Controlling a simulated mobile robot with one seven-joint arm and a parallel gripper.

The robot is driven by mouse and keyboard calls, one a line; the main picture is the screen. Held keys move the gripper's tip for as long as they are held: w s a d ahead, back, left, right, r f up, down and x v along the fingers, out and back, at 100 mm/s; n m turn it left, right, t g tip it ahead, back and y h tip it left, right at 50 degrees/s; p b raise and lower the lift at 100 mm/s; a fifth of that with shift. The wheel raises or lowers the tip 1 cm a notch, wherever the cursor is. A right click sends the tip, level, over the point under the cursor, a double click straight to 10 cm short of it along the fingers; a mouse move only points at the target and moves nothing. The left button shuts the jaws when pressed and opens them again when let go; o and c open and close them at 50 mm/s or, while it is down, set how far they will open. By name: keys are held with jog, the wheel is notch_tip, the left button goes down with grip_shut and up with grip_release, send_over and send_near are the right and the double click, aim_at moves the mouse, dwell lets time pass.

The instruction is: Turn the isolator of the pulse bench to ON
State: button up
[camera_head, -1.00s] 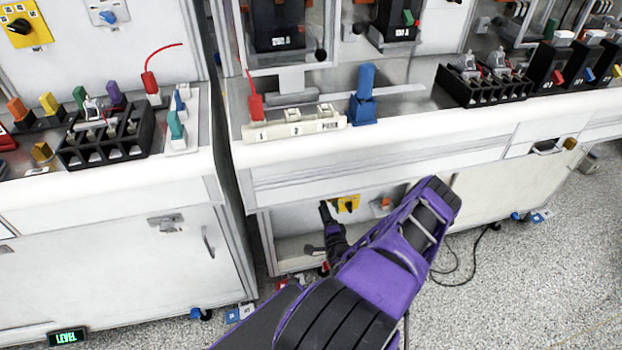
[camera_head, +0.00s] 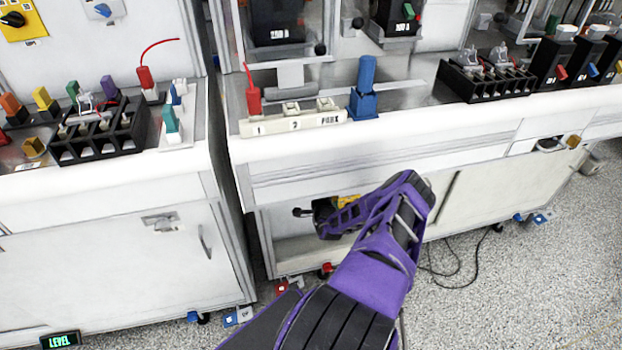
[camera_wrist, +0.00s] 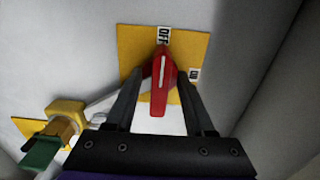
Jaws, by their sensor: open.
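The isolator shows in the wrist view as a red handle (camera_wrist: 160,82) with a white line, on a yellow plate (camera_wrist: 190,55). The line points up at the OFF label (camera_wrist: 163,36). A second small label (camera_wrist: 194,74) sits at the right, too small to read surely. My gripper (camera_wrist: 165,85) is open, with one dark finger on each side of the handle; I cannot tell whether they touch it. In the head view my gripper (camera_head: 318,212) reaches into the open recess under the bench, and my arm hides most of the yellow plate (camera_head: 348,201).
A yellow fitting with a green end (camera_wrist: 45,158) lies to the lower left in the wrist view, beside a grey bar. The bench front (camera_head: 380,150) overhangs the recess. A black cable (camera_head: 465,265) lies on the floor at the right.

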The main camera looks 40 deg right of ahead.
grip_shut()
jog(key=shift+m, duration=0.3)
jog(key=m+p, duration=0.1)
jog(key=m, duration=0.2)
jog(key=shift+m, duration=0.3)
jog(key=m, duration=0.4)
jog(key=shift+m, duration=0.3)
jog(key=m, duration=0.4)
jog(key=shift+m, duration=2.5)
